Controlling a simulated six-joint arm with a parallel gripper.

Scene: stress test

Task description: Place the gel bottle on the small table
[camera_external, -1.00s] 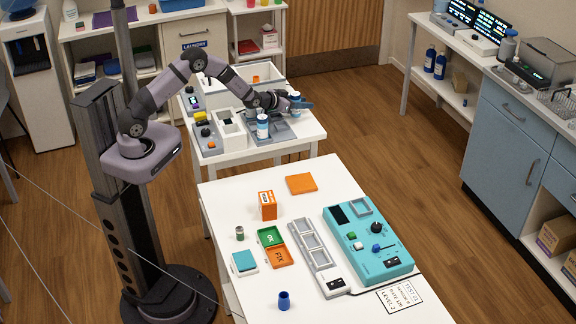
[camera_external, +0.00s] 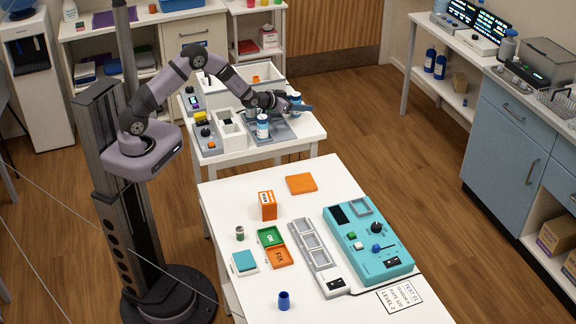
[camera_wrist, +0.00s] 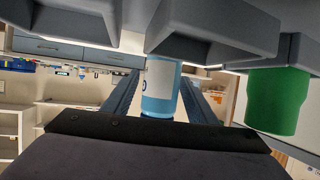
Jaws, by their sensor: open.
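The smaller white table (camera_external: 310,130) stands at the back, with a grey tray (camera_external: 283,133) on it. A white bottle with a blue band (camera_external: 262,127) stands at the tray's left edge. In the wrist view a light blue bottle with a white label (camera_wrist: 160,90) shows between the two fingers of my gripper (camera_wrist: 158,98), which are apart. I cannot tell whether they touch it, nor which bottle is the gel bottle.
A green container (camera_wrist: 276,100) hangs into the wrist view at right. A grey device with knobs (camera_external: 206,137) and a white bin (camera_external: 231,130) stand left of the tray. The larger white table (camera_external: 230,205) in front holds a teal device (camera_external: 368,243) and an orange box (camera_external: 267,205).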

